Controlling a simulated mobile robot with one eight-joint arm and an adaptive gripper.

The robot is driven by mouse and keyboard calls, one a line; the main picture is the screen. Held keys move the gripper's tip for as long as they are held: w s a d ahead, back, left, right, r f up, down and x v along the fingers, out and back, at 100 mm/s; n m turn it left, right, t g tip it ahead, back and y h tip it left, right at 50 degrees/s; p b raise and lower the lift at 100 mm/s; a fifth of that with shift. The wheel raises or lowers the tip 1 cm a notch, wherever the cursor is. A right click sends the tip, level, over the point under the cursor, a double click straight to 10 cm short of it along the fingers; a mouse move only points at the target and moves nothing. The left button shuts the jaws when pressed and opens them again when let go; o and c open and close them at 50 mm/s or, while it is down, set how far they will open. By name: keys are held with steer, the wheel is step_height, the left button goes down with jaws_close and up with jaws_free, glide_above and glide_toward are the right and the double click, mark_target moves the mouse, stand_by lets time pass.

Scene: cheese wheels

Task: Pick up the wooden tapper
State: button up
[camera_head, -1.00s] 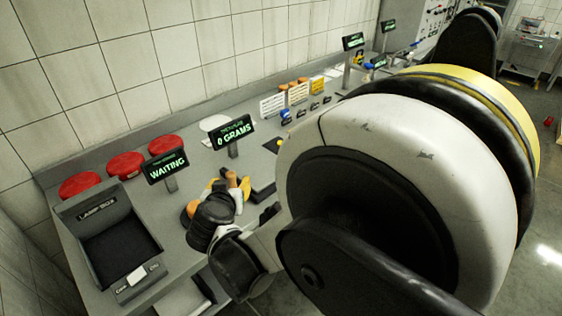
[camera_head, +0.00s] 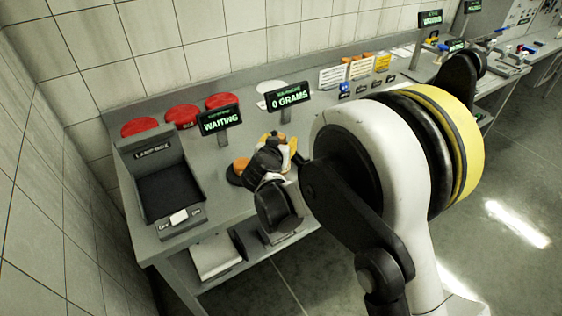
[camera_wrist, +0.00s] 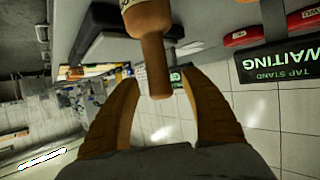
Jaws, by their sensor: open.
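The wooden tapper (camera_wrist: 154,60) shows in the wrist view as a brown handle with a thicker head cut off by the top edge. Its handle end reaches between the two ridged tan fingers of my gripper (camera_wrist: 160,78). The fingers are open, with a visible gap on each side of the handle. In the head view my gripper (camera_head: 266,160) is low over the bench, in front of the "0 GRAMS" display. The tapper cannot be made out clearly there, as the gripper and arm cover that area.
The "WAITING" display (camera_head: 221,120) and the "0 GRAMS" display (camera_head: 290,96) stand close behind my gripper. A dark lamp box (camera_head: 168,190) is at the bench's left end. Red discs (camera_head: 182,115) lie along the back by the wall. Open floor (camera_head: 480,250) is at right.

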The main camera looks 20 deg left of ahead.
steer(key=shift+w+f, duration=0.15)
steer(key=shift+w, duration=0.2)
steer(key=shift+s, duration=0.1)
jaws_close()
steer(key=shift+r, duration=0.25)
